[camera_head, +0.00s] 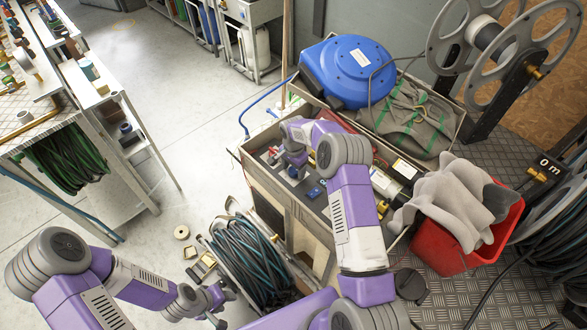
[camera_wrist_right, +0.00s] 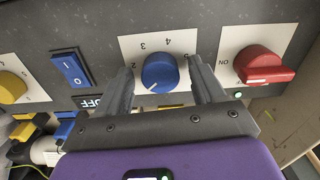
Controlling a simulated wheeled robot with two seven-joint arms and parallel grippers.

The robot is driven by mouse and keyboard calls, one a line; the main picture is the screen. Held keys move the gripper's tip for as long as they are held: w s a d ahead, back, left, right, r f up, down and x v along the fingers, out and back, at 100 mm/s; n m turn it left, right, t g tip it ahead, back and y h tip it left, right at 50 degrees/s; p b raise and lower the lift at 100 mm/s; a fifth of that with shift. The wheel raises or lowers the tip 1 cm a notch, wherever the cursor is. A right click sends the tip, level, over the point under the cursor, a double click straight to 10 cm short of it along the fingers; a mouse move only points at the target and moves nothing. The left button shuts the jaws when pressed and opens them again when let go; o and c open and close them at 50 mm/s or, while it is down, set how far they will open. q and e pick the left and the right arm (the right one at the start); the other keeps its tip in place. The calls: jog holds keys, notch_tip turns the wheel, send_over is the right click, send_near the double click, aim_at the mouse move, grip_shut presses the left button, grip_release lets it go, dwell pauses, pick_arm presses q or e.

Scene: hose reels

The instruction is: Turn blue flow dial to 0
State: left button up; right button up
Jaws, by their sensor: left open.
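The blue flow dial (camera_wrist_right: 160,73) is a round knob on a white scale plate in the right wrist view. Its white pointer mark faces the lower left. My right gripper (camera_wrist_right: 161,70) is open, one finger on each side of the dial, with a small gap at both sides. In the head view my right gripper (camera_head: 292,168) is over the grey bench, and the dial cannot be made out there. My left gripper (camera_head: 218,298) is open and empty, low beside the hose reel.
A red knob (camera_wrist_right: 257,66) marked ON is right of the dial. A blue rocker switch (camera_wrist_right: 71,70) and a yellow knob (camera_wrist_right: 12,86) are left. In the head view a blue hose reel (camera_head: 348,72) and a red bin (camera_head: 455,240) stand near the bench.

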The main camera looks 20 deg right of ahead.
aim_at(294, 170)
jog(key=c, duration=1)
dwell(0.6)
jog(key=o, duration=1.1)
jog(key=shift+c, duration=0.2)
jog(key=shift+r, duration=0.1)
notch_tip(294, 170, up, 8)
jog(key=shift+f+p, duration=0.25)
jog(key=shift+p, duration=0.15)
